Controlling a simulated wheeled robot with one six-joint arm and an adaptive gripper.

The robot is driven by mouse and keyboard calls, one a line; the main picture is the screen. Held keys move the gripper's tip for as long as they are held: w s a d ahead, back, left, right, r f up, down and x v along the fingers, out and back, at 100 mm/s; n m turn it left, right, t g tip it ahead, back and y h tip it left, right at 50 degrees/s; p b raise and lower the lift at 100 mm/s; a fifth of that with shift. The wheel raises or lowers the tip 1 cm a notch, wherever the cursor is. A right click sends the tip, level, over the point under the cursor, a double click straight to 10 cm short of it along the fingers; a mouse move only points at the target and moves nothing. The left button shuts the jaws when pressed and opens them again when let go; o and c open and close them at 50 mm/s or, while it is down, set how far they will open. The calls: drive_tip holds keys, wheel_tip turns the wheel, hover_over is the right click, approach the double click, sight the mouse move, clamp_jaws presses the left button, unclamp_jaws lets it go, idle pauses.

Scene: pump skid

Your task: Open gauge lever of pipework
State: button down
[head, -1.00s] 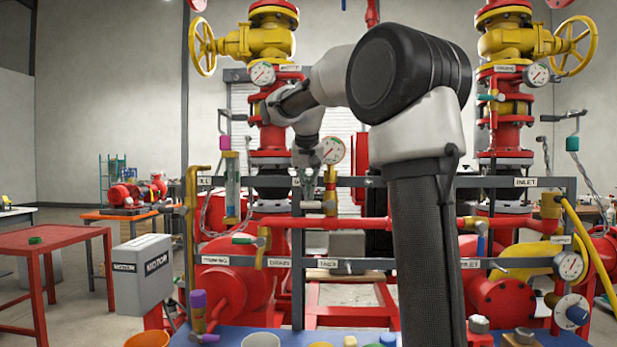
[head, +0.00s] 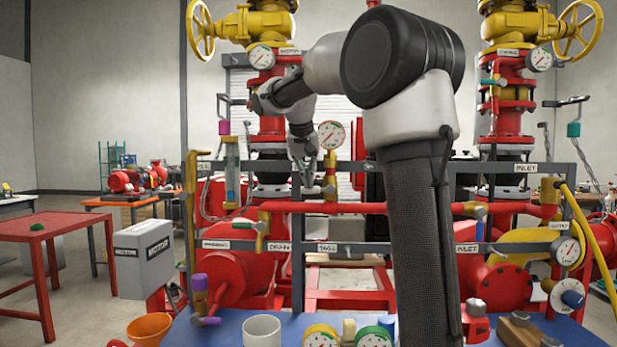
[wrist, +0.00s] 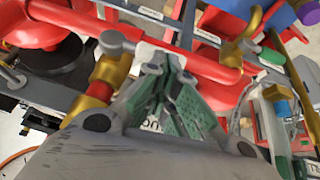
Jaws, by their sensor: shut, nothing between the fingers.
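A small grey lever (head: 313,190) points left from this valve. My gripper (head: 309,182) points down just above the lever. In the wrist view, the gripper (wrist: 165,68) has its green-padded fingers drawn together and empty. A brass valve (wrist: 105,75) with a grey, round-ended lever (wrist: 116,43) lies left of the fingertips. The fingers hide part of the lever, so contact cannot be told.
A red horizontal pipe (head: 345,208) runs just below the lever. A grey rail (head: 350,167) crosses behind my gripper.

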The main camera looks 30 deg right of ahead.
sight(302, 188)
drive_tip(key=shift+a+f, duration=0.1)
drive_tip(key=shift+f, duration=0.05)
drive_tip(key=shift+w+a+f+n+g+h, duration=0.2)
drive_tip(key=shift+f+g+h, duration=0.2)
drive_tip(key=shift+h, duration=0.2)
drive_tip(key=shift+w+a+f+n+g+h, duration=0.1)
drive_tip(key=shift+f+n+g+h, duration=0.1)
drive_tip(key=shift+f+g+h, duration=0.3)
drive_tip(key=shift+a+f+n+g+h, duration=0.1)
drive_tip(key=shift+f+n+g+h, duration=0.2)
drive_tip(key=shift+f+h, duration=0.65)
drive_tip(key=shift+f+n+g+h, duration=0.4)
drive_tip(key=shift+f+g+h, duration=0.2)
drive_tip(key=shift+h, duration=0.65)
drive_tip(key=shift+s+d+f+n+g+h, duration=0.2)
drive_tip(key=shift+f+g+h, duration=0.1)
drive_tip(key=shift+f+h, duration=0.25)
drive_tip(key=shift+s+d+f+n+g+h, duration=0.1)
drive_tip(key=shift+d+f+n+g+h, duration=0.2)
drive_tip(key=shift+h, duration=0.45)
drive_tip(key=shift+a, duration=0.1)
